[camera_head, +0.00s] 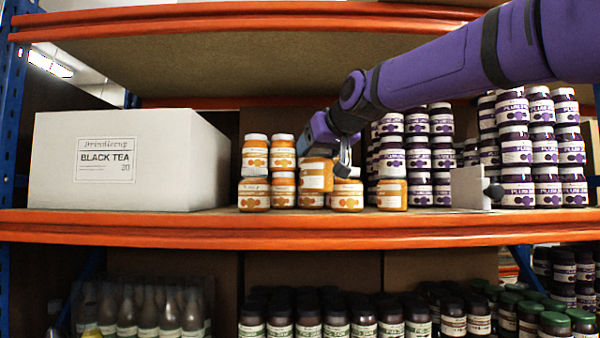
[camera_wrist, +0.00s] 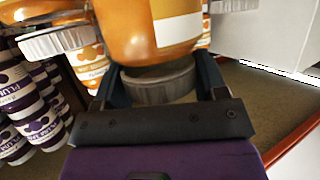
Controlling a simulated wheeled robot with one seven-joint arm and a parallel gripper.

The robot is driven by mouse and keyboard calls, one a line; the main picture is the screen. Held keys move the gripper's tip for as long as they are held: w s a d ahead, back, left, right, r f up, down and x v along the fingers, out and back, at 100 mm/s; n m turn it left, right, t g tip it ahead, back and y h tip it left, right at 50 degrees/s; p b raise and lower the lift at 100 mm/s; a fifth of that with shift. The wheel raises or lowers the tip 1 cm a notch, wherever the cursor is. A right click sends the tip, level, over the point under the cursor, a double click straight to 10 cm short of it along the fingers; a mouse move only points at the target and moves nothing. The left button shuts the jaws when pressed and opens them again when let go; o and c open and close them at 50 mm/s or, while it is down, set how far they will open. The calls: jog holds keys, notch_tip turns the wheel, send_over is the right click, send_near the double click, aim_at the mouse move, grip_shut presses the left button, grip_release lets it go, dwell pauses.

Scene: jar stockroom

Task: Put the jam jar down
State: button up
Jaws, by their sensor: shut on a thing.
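An orange jam jar (camera_head: 316,175) with a white label is held in my gripper (camera_head: 340,158), in front of the orange jar group and slightly tilted. In the wrist view its orange body (camera_wrist: 135,25) fills the top centre, and its pale lid (camera_wrist: 158,88) is between the two fingers of my gripper (camera_wrist: 160,92). Other orange jars (camera_head: 255,160) stand in stacks on the middle shelf, left of and behind the held jar. A single orange jar (camera_head: 391,195) stands to its right. The held jar hides part of the jars behind, and I cannot tell whether its base touches anything.
A white Black Tea box (camera_head: 120,160) stands at the left of the shelf (camera_head: 200,230). Stacked plum jars (camera_head: 540,150) fill the right, with a pale upright panel (camera_head: 467,187) between their groups. Dark jars (camera_head: 335,318) and bottles (camera_head: 145,310) fill the shelf below.

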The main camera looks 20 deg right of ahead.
jog(key=f+x, duration=0.1)
jog(key=x, duration=0.6)
jog(key=shift+a+f, duration=0.2)
jog(key=shift+a, duration=0.2)
jog(key=o, duration=1.5)
jog(key=shift+f, duration=0.15)
send_near(302, 167)
jog(key=w+d+r, duration=0.1)
jog(key=w+d, duration=0.1)
jog(key=w, duration=0.2)
jog(key=shift+w, duration=0.2)
